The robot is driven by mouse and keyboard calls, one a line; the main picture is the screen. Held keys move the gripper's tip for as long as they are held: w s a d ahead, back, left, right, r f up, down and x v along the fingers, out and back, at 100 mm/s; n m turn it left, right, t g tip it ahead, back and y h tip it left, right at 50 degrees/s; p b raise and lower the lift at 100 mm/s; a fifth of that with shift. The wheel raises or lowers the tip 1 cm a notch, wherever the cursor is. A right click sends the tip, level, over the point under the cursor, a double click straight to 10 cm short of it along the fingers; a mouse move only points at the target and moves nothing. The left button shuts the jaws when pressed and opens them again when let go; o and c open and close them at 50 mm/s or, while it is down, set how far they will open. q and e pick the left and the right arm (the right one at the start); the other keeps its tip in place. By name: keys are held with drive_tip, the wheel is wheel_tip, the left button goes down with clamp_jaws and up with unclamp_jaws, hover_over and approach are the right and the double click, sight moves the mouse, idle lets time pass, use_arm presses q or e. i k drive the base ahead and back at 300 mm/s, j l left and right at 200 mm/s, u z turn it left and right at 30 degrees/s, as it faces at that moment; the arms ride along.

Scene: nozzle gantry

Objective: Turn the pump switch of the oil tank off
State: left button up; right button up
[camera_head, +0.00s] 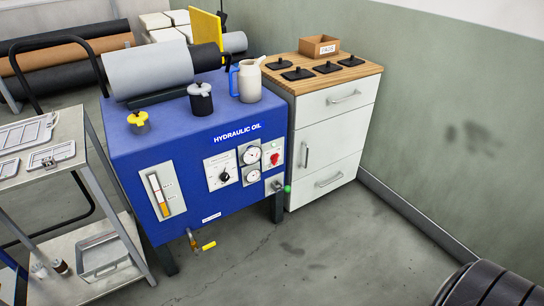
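The blue oil tank (190,142), marked HYDRAULIC OIL, stands on dark legs in the middle of the camera_head view. Its front has a white panel with a black rotary knob (225,176) and, to the right, a smaller panel with a red switch (275,159). The panel lettering is too small to read, so I cannot tell which one is the pump switch or its set position. Two round gauges (252,155) sit between the two panels. Neither of my grippers is in view.
A white cabinet (328,137) with a wooden top stands right of the tank. A grey cart (92,262) stands at the left. A yellow-handled valve (207,246) and a green-tipped fitting (286,189) stick out from the tank. The floor (310,250) in front is mostly clear.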

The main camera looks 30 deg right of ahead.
sight(274, 158)
drive_tip(key=i+l, duration=0.1)
drive_tip(key=l, duration=0.35)
drive_tip(key=i+l, duration=0.1)
drive_tip(key=l, duration=0.4)
drive_tip(key=i+l, duration=0.1)
drive_tip(key=l, duration=0.35)
drive_tip(key=i+l, duration=0.1)
drive_tip(key=l, duration=0.35)
drive_tip(key=i+l, duration=0.1)
drive_tip(key=l, duration=0.4)
drive_tip(key=i+l, duration=0.1)
drive_tip(key=l, duration=0.35)
